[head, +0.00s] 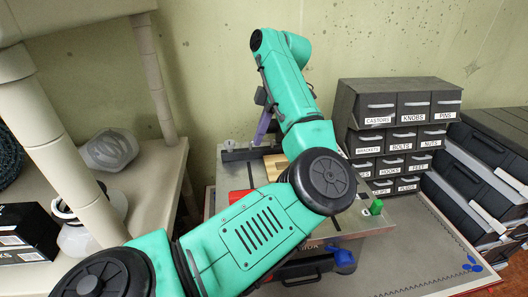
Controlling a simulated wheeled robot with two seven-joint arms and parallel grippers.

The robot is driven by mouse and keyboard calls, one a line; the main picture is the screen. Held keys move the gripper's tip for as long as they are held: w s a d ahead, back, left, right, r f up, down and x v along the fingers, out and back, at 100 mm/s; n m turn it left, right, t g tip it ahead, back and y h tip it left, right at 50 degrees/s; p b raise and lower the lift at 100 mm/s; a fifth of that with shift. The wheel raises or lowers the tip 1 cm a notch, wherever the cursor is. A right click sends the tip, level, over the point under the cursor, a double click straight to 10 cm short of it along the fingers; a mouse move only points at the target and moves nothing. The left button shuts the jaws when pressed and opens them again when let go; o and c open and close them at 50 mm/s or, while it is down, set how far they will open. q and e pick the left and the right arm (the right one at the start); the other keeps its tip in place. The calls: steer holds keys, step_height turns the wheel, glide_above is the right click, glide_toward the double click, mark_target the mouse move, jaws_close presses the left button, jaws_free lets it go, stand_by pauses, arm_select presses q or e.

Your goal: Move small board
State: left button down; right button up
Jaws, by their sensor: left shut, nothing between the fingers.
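A small light wood board (275,167) with a striped face lies on the workbench, beyond my left arm. The arm hides part of it. My teal left arm rises from the bottom left across the middle of the head view and bends at the top. The end of the arm hangs behind it, largely hidden. My left gripper (262,127) shows only as a narrow purple piece below a dark part. It is shut and empty, above and left of the board. Whether it touches anything below is hard to tell. My right gripper is not in view.
A grey drawer organizer (358,103) with labelled drawers stands at the back right, beside dark cases (475,153). A dark bar (240,154) lies left of the board. A small green block (376,207) sits near the bench's right edge. A beige shelf (150,195) stands left.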

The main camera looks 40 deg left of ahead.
mark_target(259, 171)
arm_select(q)
steer(key=shift+s+d+f, duration=0.25)
steer(key=shift+s+f, duration=0.9)
steer(key=x, duration=0.4)
steer(key=w+p+x, duration=0.1)
steer(key=shift+s+a+f, duration=0.15)
steer(key=shift+a+f, duration=0.3)
steer(key=shift+w+d+p, duration=1)
steer(key=shift+w+d, duration=0.1)
steer(key=shift+d, duration=0.05)
steer(key=shift+w+d+f, duration=0.1)
steer(key=shift+w+d, duration=0.1)
steer(key=shift+w, duration=0.05)
steer(key=shift+w+a+f, duration=0.1)
steer(key=shift+f, duration=0.05)
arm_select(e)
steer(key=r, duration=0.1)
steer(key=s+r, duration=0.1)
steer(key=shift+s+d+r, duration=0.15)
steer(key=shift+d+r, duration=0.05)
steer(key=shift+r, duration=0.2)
